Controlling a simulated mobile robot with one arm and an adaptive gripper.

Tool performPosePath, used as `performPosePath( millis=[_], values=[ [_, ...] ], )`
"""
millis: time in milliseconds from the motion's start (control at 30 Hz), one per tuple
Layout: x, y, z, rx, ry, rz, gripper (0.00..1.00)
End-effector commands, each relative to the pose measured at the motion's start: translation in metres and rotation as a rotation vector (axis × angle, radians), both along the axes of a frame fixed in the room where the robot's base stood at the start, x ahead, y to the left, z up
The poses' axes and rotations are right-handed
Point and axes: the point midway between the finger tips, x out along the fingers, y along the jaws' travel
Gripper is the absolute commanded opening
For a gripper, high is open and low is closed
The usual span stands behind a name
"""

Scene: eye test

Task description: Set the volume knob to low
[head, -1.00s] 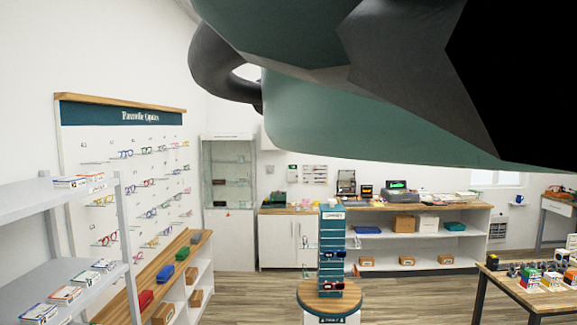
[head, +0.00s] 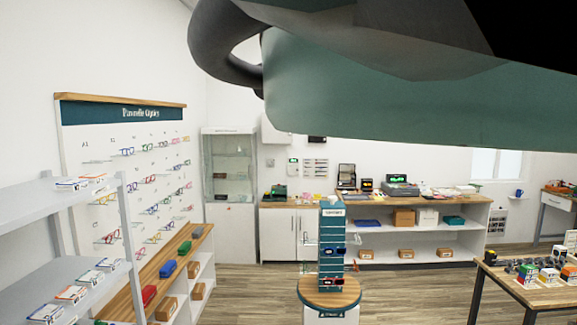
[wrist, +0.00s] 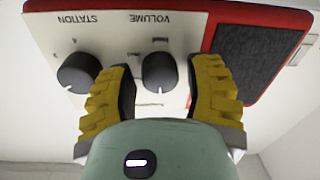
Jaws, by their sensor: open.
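In the wrist view the radio's white panel (wrist: 115,22) with a red frame appears upside down. The dark round volume knob (wrist: 158,72) sits under the printed word VOLUME, with a white pointer line toward the bottom of the picture. My gripper (wrist: 163,69) is open, its yellow ribbed fingers on either side of the volume knob. I cannot tell whether they touch it. The similar station knob (wrist: 78,73) is to the left, outside the left finger. The small markings around the volume knob are partly hidden or unreadable. I cannot make out the radio in the head view.
A dark speaker grille (wrist: 258,57) lies right of the right finger. In the head view, my arm blocks the top. A round display stand (head: 331,290) stands on the floor, grey shelves (head: 60,220) at left, a wooden table (head: 500,277) at right.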

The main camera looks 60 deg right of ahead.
Motion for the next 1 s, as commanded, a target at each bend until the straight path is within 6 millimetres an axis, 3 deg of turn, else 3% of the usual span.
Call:
performPosePath(
  millis=[100,633,1000],
  values=[
    [-0.0002,0.0003,0.0000,0.000,0.000,0.001,0.55],
    [0.0001,-0.0002,-0.0001,0.000,0.000,0.000,0.00],
    [0.0004,-0.0011,-0.0025,0.042,0.027,-0.002,0.00]
  ],
)
